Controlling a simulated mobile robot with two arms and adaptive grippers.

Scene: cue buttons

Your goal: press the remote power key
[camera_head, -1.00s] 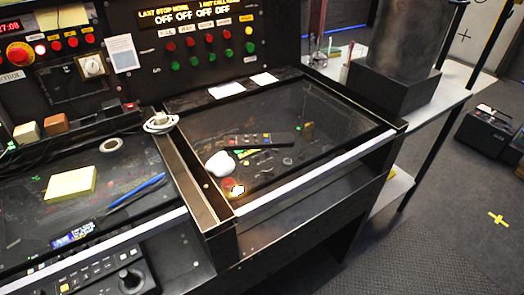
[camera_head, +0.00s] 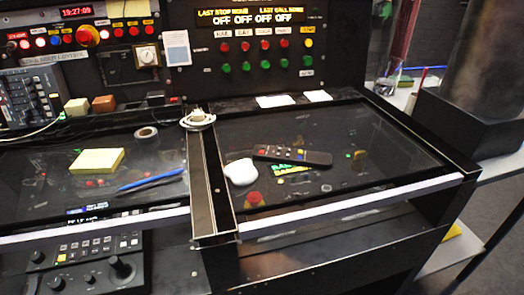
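A dark remote (camera_head: 292,155) with several small coloured keys lies on the black glass-like desk surface, right of the divider. Its left end carries red and other coloured keys; which one is the power key is too small to tell. A white rounded object (camera_head: 240,172) lies just left of the remote, and green lettered pieces (camera_head: 294,169) lie just in front of it. Neither of my grippers shows in the head view.
A raised divider (camera_head: 204,200) splits the desk, with a coiled white cable (camera_head: 198,120) at its back end. Yellow sticky notes (camera_head: 97,161), a tape roll (camera_head: 146,133) and blue pens (camera_head: 150,180) lie on the left. A button panel (camera_head: 262,45) stands behind. A dark cylinder (camera_head: 490,60) stands at right.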

